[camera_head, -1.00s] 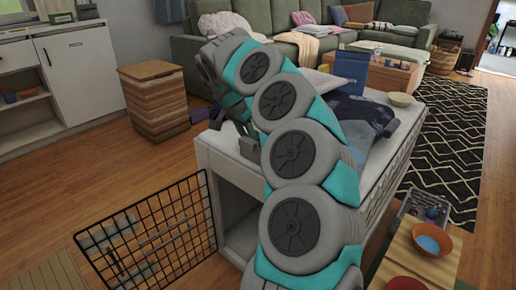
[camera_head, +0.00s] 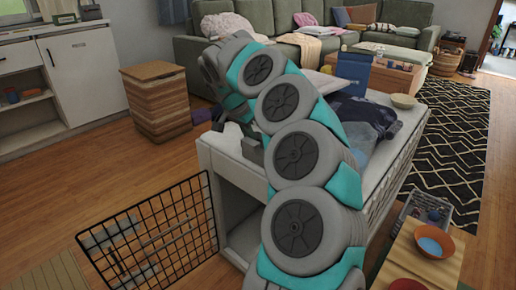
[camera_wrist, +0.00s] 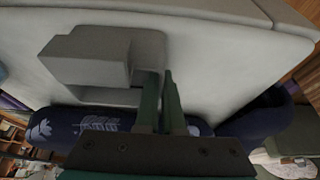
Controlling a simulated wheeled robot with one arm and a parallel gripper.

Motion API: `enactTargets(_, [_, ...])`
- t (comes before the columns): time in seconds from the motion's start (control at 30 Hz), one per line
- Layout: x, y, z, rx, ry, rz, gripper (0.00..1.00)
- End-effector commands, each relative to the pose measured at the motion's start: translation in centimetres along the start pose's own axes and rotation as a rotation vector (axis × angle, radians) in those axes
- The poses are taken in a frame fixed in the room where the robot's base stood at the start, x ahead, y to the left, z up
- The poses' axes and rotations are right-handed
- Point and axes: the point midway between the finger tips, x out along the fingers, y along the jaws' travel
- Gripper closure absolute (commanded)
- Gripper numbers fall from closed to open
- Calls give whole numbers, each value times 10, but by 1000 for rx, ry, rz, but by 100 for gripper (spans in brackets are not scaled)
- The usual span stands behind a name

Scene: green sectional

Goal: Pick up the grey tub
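The grey tub (camera_wrist: 88,55) shows in the wrist view as a pale grey, box-like shape against the white top of the table (camera_wrist: 225,60). My gripper (camera_wrist: 161,78) is at the tub's right side, its two dark green fingers close together with the tub's edge between their tips. It looks shut on that edge. In the head view my gripper (camera_head: 235,128) is over the near left part of the white table (camera_head: 217,152), and a small grey piece of the tub (camera_head: 252,149) shows beside it. My arm hides most of the tub there.
Dark blue cloth (camera_head: 362,111), a blue box (camera_head: 352,68) and a pale bowl (camera_head: 403,101) are on the table. A black wire gate (camera_head: 150,240) stands at front left. A wicker hamper (camera_head: 156,100) is behind it, with open floor between.

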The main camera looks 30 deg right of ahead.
Motion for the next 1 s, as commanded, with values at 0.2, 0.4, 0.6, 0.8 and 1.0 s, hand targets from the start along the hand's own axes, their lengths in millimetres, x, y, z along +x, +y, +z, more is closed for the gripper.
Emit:
enactTargets(0.2, [-3, 0, -2, 1, 1, 0, 100])
enactTargets(0.4, [-13, 0, -6, 1, 0, 0, 100])
enactTargets(0.6, [-29, 0, -13, 3, 2, 1, 100])
enactTargets(0.8, [-35, 8, -9, -2, -1, 0, 100])
enactTargets(1.0, [-39, 21, -2, -1, 1, 0, 100])
